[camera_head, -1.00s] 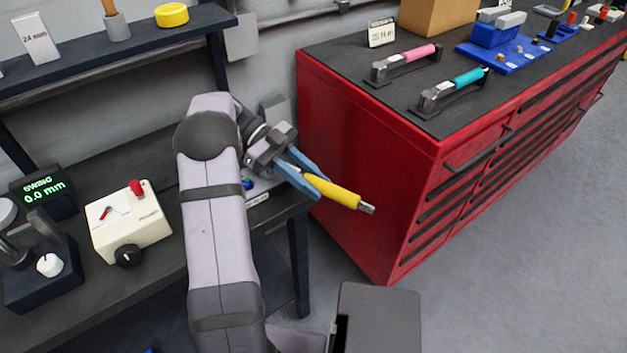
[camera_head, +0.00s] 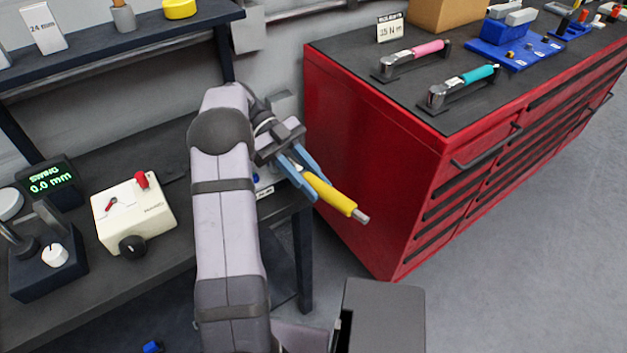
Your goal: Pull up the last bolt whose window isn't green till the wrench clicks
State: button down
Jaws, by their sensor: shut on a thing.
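My gripper (camera_head: 302,177) is shut on a yellow-handled wrench (camera_head: 330,195) with a short silver end pointing down and to the right. It holds the wrench in the air, in front of the red cabinet's side and beyond the bench's right end. Two more wrenches lie in holders on the cabinet top, one with a pink grip (camera_head: 428,48) and one with a teal grip (camera_head: 478,74). I cannot make out the valve actuator, its bolts or their windows in this view. My arm covers part of the bench.
The red tool cabinet (camera_head: 365,160) stands close to the right of my gripper. On the dark bench (camera_head: 100,275) are a cream box with a red switch (camera_head: 135,210) and a display reading 0.0 mm (camera_head: 50,183). A shelf (camera_head: 130,38) runs above. The grey floor (camera_head: 520,230) is clear.

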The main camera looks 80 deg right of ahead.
jog(key=shift+w+a+m+t+y+p, duration=1.15)
jog(key=shift+m+p, duration=0.35)
jog(key=shift+p, duration=2.45)
jog(key=shift+s, duration=0.15)
jog(key=shift+a+r, duration=0.1)
jog(key=shift+r, duration=0.15)
